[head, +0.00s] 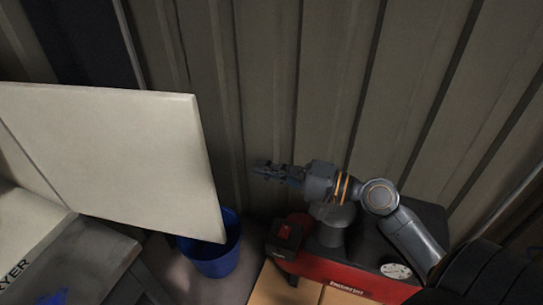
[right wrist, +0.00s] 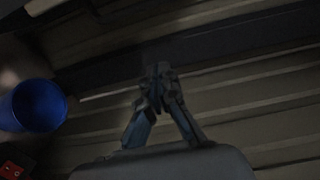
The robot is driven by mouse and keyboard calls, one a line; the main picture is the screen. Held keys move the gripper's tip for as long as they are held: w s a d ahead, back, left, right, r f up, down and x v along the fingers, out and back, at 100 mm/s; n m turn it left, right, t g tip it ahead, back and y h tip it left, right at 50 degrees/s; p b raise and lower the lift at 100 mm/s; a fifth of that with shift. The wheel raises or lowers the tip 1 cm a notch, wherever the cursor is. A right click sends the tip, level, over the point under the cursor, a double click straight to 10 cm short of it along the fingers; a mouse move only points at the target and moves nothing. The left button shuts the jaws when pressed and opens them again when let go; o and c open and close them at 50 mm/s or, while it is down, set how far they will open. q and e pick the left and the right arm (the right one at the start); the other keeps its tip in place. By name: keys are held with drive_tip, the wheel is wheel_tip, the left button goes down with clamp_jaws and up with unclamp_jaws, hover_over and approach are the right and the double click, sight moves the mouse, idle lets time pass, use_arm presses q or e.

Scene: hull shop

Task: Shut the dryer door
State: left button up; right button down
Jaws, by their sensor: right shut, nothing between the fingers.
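The dryer door (head: 115,155) is a large pale, off-white panel that stands open at the left of the head view. Its hinge side meets the pale dryer body (head: 30,215) at the far left. My right gripper (head: 262,170) is to the right of the door's free edge, apart from it, with its fingers pointing left. In the right wrist view the fingers (right wrist: 158,75) are together and empty, and the door does not show there. My left gripper is not in view.
A blue bucket (head: 213,262) stands on the floor below the door's free edge and shows in the right wrist view (right wrist: 38,106). A red and black machine (head: 345,280) and cardboard (head: 285,287) are below my right arm. A corrugated wall (head: 270,90) closes the back.

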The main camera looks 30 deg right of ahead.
drive_tip(key=w+a+r+p, duration=0.1)
drive_tip(key=w+a+p, duration=0.2)
drive_tip(key=a+p, duration=0.3)
drive_tip(key=a, duration=0.3)
drive_tip(key=shift+w+y, duration=0.3)
drive_tip(key=shift+w, duration=0.05)
drive_tip(key=shift+r, duration=0.1)
